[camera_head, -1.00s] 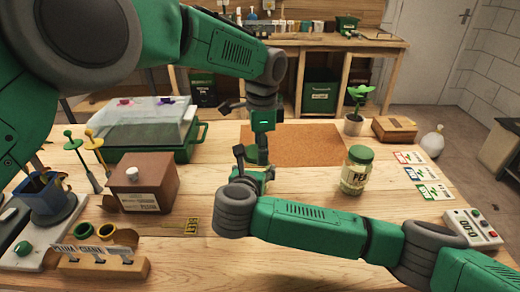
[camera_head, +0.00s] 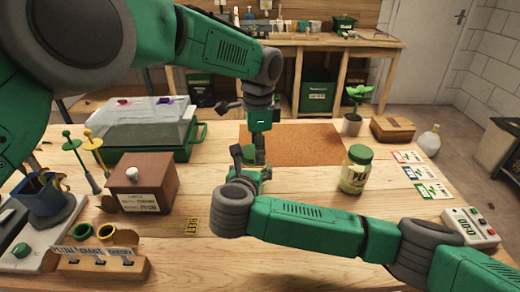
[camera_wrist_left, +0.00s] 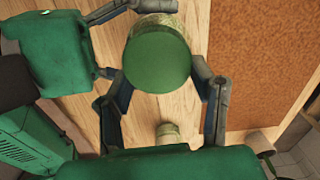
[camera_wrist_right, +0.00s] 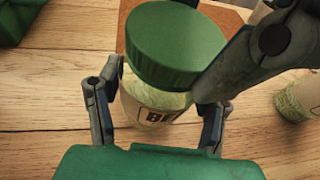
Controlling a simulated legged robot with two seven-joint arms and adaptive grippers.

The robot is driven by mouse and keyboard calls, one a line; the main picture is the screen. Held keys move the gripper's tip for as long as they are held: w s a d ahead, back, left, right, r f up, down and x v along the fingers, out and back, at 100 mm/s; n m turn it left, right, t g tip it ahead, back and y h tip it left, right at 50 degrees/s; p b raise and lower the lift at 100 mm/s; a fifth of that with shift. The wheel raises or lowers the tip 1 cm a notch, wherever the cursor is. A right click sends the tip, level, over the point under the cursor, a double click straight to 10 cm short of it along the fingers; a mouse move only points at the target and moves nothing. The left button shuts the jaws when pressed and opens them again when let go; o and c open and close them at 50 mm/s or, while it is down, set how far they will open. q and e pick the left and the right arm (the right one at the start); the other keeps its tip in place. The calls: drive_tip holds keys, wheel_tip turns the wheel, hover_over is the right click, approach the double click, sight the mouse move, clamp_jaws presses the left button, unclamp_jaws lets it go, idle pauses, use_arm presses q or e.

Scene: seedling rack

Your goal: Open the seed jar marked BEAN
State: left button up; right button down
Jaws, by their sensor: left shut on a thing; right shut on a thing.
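The BEAN jar (camera_wrist_right: 150,105) has a green screw lid (camera_wrist_right: 176,42) and a label showing "BE"; the rest of the label is hidden. It stands upright in the right wrist view. My right gripper (camera_wrist_right: 160,95) is shut on the jar's body, one finger on each side. My left gripper (camera_wrist_left: 162,80) comes from above and is shut on the lid, which fills the middle of the left wrist view (camera_wrist_left: 157,57). The lid sits on the jar's top; I cannot tell if it is loose. In the head view my grippers and right arm mostly hide this jar.
The PEA jar (camera_head: 356,170) stands to the right. A brown box (camera_head: 141,182), label rack (camera_head: 98,265) and covered tray (camera_head: 140,130) stand left. A cork mat (camera_head: 310,145) lies behind my grippers.

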use_arm(q)
drive_tip(key=o, duration=1.3)
drive_tip(key=shift+s+f, duration=0.25)
drive_tip(key=shift+s, duration=0.15)
drive_tip(key=shift+w+d+r, duration=0.1)
drive_tip(key=shift+w+d, duration=0.05)
drive_tip(key=shift+w+d+r, duration=0.1)
drive_tip(key=shift+d+r, duration=0.05)
drive_tip(key=shift+r, duration=0.35)
drive_tip(key=r, duration=0.3)
drive_tip(key=shift+a+r, duration=0.3)
drive_tip(key=shift+r, duration=0.05)
drive_tip(key=shift+c, duration=0.3)
drive_tip(key=m, duration=0.1)
drive_tip(key=r+m, duration=0.1)
drive_tip(key=m, duration=0.3)
drive_tip(key=shift+a+r, duration=0.25)
drive_tip(key=shift+r, duration=0.05)
drive_tip(key=m, duration=0.1)
drive_tip(key=r+m, duration=0.1)
drive_tip(key=m, duration=0.2)
drive_tip(key=shift+w+a+r+m, duration=0.1)
drive_tip(key=shift+a+r+m, duration=0.15)
drive_tip(key=shift+r+m, duration=0.15)
drive_tip(key=shift+w+a+f, duration=0.1)
drive_tip(key=shift+f, duration=3.85)
